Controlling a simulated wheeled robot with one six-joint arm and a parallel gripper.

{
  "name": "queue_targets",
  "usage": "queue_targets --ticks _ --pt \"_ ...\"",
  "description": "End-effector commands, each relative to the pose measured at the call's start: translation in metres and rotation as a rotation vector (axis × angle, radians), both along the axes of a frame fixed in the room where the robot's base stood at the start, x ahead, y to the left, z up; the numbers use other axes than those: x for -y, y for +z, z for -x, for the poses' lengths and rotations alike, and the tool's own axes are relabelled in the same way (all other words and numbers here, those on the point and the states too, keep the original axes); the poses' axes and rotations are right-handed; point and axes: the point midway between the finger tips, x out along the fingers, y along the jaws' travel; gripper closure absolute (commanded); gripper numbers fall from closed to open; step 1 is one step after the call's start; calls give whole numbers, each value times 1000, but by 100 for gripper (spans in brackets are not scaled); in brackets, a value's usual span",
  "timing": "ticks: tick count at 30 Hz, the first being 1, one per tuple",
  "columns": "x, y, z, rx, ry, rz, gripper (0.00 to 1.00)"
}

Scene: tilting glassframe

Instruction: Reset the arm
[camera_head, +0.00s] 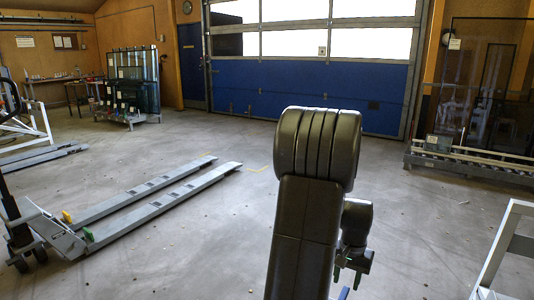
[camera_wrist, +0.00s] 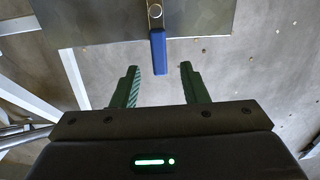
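My arm (camera_head: 305,225) rises in the middle of the head view, with a thick rounded joint at its top. My gripper (camera_wrist: 160,82) shows in the wrist view with its two green fingers apart and nothing between them. A blue bar (camera_wrist: 159,50) hangs from a grey panel beyond the fingertips; I cannot tell how far off it is.
A pallet jack (camera_head: 150,200) stands on the floor at left. A glass rack (camera_head: 135,85) stands at back left. A roller frame (camera_head: 475,165) is at right and a white frame (camera_head: 500,245) at near right. A blue door (camera_head: 310,90) closes the back. The middle floor is clear.

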Motion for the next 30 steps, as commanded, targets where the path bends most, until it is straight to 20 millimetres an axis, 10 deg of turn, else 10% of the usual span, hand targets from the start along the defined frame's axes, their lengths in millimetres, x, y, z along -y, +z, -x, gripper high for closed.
queue_targets --ticks 14,30 --pt "0 100 0 3 1 1 60" --pt "0 -17 1 -5 0 -2 60"
